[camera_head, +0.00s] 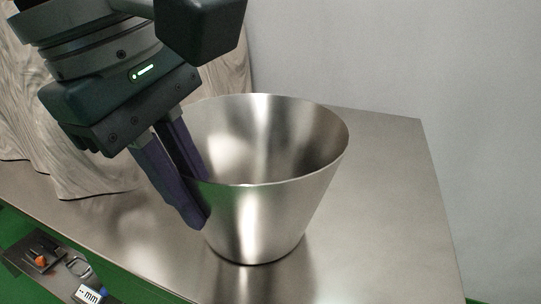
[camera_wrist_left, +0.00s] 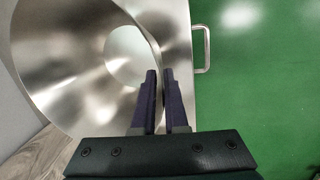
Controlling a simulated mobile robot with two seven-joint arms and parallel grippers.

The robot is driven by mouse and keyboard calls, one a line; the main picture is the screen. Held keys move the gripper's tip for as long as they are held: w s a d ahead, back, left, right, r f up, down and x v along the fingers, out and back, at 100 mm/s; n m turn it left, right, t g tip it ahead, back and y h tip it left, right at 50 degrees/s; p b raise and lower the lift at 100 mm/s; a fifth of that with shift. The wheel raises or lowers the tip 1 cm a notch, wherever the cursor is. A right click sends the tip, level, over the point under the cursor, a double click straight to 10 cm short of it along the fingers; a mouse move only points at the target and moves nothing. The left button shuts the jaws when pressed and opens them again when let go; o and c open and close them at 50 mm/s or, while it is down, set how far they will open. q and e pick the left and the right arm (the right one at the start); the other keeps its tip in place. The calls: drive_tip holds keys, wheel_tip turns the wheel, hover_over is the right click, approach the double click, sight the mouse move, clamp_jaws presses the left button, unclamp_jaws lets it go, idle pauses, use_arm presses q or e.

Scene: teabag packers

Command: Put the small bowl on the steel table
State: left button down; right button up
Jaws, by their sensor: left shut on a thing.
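The small bowl (camera_head: 262,215) is a shiny steel vessel with a wide mouth and a narrower base. It stands upright at the steel table (camera_head: 395,190), its base appearing to rest on the top. My left gripper (camera_head: 197,200) is shut on the bowl's near-left wall, one finger inside the rim and one outside. In the left wrist view, the fingers (camera_wrist_left: 165,75) pinch the wall of the bowl (camera_wrist_left: 60,65), whose hollow inside fills the left. The bowl looks empty. My right gripper is not in view.
A grey-brown wavy panel (camera_head: 60,90) stands at the left behind my gripper. A pale wall (camera_head: 340,50) rises behind the table. Small items, one orange (camera_head: 41,260), lie below the front edge. The table right of the bowl is clear. A green floor (camera_wrist_left: 260,100) shows beside a metal handle (camera_wrist_left: 206,48).

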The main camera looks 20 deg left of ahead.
use_arm(q)
drive_tip(key=shift+f, duration=0.1)
drive_tip(key=c, duration=1.4)
unclamp_jaws()
drive_tip(key=shift+f, duration=0.1)
drive_tip(key=o, duration=0.5)
drive_tip(key=shift+c, duration=0.2)
drive_tip(key=shift+r, duration=0.4)
drive_tip(key=p+v, duration=0.8)
drive_tip(key=v, duration=0.3)
drive_tip(key=shift+r, duration=0.35)
drive_tip(key=shift+a, duration=0.1)
